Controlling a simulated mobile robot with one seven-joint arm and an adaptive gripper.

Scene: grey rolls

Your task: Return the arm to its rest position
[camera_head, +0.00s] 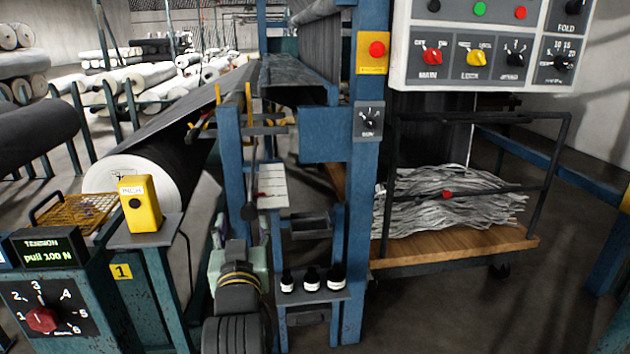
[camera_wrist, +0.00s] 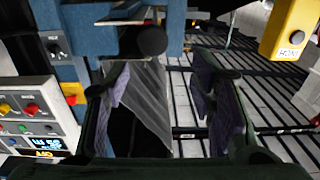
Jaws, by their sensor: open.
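My gripper (camera_wrist: 162,100) is in the wrist view, its two purple-padded fingers spread wide apart. Nothing is held between them; a grey sheet of fabric and a black area show behind the gap. In the camera_head view, a part of my arm (camera_head: 237,295), black and pale green with a yellowish ring, rises from the bottom centre in front of the blue machine frame (camera_head: 357,215).
A tension panel (camera_head: 42,295) and a yellow INCH box (camera_head: 140,203) stand at left, near a large fabric roll (camera_head: 130,178). Several small bottles (camera_head: 311,280) stand on a shelf close right of my arm. A cart (camera_head: 455,246) with folded fabric and a control panel (camera_head: 480,45) are at right.

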